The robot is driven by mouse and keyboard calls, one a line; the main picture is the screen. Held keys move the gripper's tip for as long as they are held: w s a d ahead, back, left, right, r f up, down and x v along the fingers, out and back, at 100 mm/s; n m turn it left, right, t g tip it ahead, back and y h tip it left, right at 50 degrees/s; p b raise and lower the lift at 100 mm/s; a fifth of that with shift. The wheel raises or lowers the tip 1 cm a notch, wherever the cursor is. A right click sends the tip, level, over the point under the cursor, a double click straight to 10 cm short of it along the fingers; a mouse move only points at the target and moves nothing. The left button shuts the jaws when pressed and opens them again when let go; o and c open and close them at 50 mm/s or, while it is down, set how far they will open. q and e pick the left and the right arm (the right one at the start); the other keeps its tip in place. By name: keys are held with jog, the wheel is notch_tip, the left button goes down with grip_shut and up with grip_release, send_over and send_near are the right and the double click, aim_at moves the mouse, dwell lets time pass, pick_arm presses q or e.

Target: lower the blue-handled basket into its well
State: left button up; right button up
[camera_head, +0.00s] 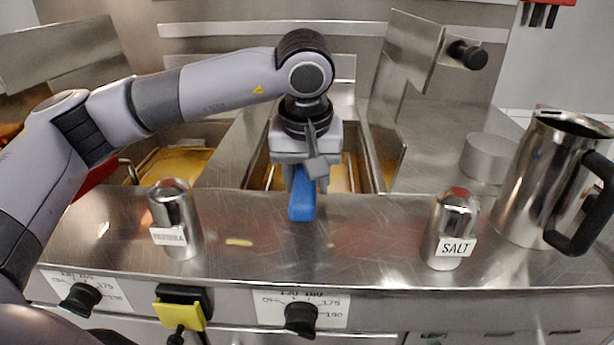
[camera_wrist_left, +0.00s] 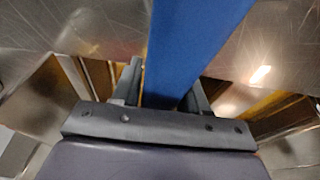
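My left gripper (camera_head: 308,180) points down over the front edge of the right-hand fryer well (camera_head: 262,172). It is shut on the blue handle (camera_head: 302,204), whose end sticks out toward me above the steel counter. In the left wrist view the blue handle (camera_wrist_left: 195,45) runs between the two fingers (camera_wrist_left: 163,90), with a finger against each side. The basket's mesh is hidden behind the gripper and arm, so I cannot tell how deep it sits. Golden oil shows in the well. My right gripper is not in view.
A shaker (camera_head: 176,215) stands left of the handle, and a salt shaker (camera_head: 453,225) stands right. A steel jug (camera_head: 548,180) is at the far right. Another oil well (camera_head: 175,165) lies left, with a red handle (camera_head: 97,176) partly behind my arm. Knobs line the front panel.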

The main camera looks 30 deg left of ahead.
pick_arm(q)
jog(key=o, duration=0.3)
jog(key=v, duration=0.7)
jog(key=shift+r+p, duration=0.1)
jog(key=shift+p, duration=0.2)
jog(key=shift+s, duration=0.1)
